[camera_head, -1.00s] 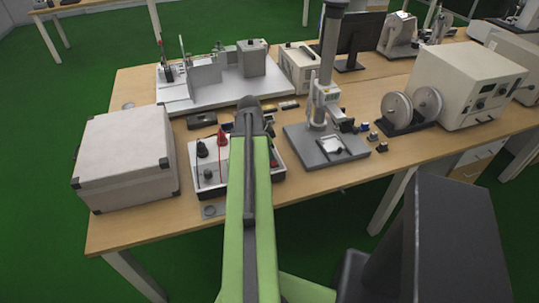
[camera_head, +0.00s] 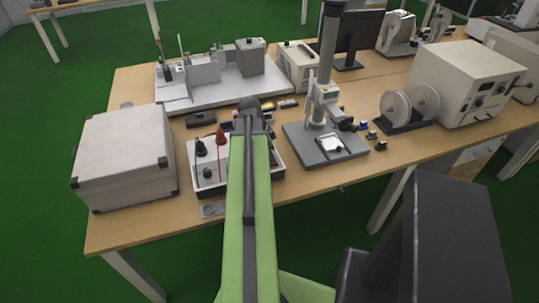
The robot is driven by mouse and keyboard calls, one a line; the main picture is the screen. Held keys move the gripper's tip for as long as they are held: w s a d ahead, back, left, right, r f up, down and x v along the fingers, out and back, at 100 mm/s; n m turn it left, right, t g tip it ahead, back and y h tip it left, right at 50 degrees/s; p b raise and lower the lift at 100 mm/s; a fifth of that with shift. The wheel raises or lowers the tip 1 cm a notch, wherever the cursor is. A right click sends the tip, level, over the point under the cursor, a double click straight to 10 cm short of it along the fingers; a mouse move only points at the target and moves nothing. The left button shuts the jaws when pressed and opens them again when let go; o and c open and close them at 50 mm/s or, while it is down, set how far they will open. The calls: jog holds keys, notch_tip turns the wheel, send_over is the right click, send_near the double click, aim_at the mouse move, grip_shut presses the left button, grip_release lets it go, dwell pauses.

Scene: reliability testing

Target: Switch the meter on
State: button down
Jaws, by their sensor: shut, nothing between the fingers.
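A low white instrument box (camera_head: 207,184) with a black and a red probe on top, a dark knob and dark corners stands at the front of the bench. It may be the meter, but no label or power switch can be made out. My green arm (camera_head: 249,220) reaches forward over its right part and hides much of it. The arm's dark far end (camera_head: 249,104) shows above the box. My gripper cannot be seen; the arm hides whatever is below it.
A large pale case (camera_head: 123,160) stands close to the left. A grey stand (camera_head: 325,145) with a column is to the right. A white base plate (camera_head: 205,100) with blocks lies behind. A bare strip of bench (camera_head: 300,188) shows at the front right.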

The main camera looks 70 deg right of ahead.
jog(key=shift+r, duration=0.1)
jog(key=p+v, duration=1.3)
jog(key=shift+s+d+r+p, duration=0.2)
jog(key=shift+s+r+p, duration=0.1)
jog(key=shift+r, duration=0.15)
jog(key=shift+w, duration=0.1)
jog(key=shift+w+d, duration=0.35)
jog(key=shift+d, duration=0.25)
